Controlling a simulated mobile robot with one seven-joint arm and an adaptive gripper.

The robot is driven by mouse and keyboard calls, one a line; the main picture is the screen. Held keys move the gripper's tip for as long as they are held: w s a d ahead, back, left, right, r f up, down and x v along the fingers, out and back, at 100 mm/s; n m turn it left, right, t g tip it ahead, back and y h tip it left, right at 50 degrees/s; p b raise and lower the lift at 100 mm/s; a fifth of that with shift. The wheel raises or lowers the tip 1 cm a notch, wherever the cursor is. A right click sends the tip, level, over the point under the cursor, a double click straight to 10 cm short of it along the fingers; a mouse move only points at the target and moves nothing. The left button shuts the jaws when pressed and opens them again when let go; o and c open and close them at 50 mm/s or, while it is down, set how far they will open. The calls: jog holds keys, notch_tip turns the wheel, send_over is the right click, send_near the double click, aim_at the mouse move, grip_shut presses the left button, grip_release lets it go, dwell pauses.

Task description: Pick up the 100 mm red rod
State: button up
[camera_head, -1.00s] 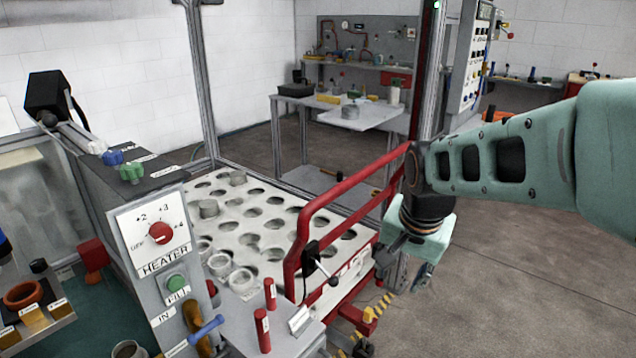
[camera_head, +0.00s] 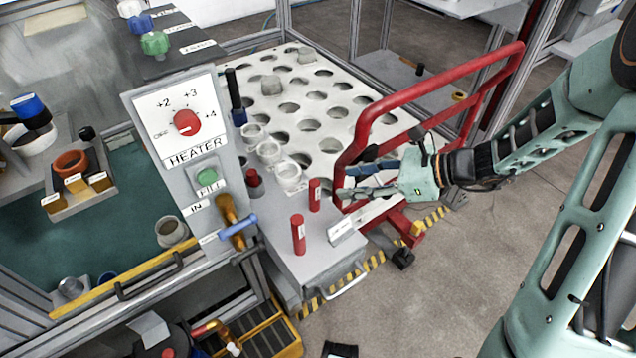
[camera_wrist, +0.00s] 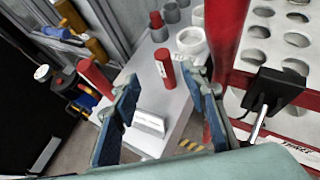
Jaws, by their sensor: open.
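Two red rods stand upright on the grey ledge (camera_head: 275,262). The nearer rod (camera_head: 299,234) looks a little longer than the farther rod (camera_head: 314,195); I cannot read their labels for the lengths. My gripper (camera_head: 346,182) is open and empty, just right of the farther rod, fingers pointing left. In the wrist view, the farther rod (camera_wrist: 165,68) shows beyond the gap between my open fingers (camera_wrist: 160,104), and the nearer rod (camera_wrist: 95,77) shows beyond the left finger. Neither rod is touched, as far as I can see.
A red tube rail (camera_head: 440,85) stands close behind my gripper. A white label plate (camera_head: 362,220) lies at the ledge's right end. White cups (camera_head: 289,176) stand left of the holed white rack (camera_head: 330,85). The heater panel (camera_head: 184,122) rises at the left.

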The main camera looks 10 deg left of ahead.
aim_at(314, 185)
jog(key=x, duration=0.1)
jog(key=b+x, duration=0.1)
jog(key=x, duration=0.3)
jog(key=shift+w+a, duration=0.25)
jog(key=shift+w, duration=0.1)
jog(key=b+x, duration=0.1)
jog(key=x, duration=0.1)
jog(key=b+x, duration=0.1)
jog(key=x, duration=0.2)
jog(key=shift+s+d+f, duration=0.15)
jog(key=shift+f, duration=0.1)
jog(key=shift+a, duration=0.25)
jog(key=shift+c, duration=0.4)
grip_shut()
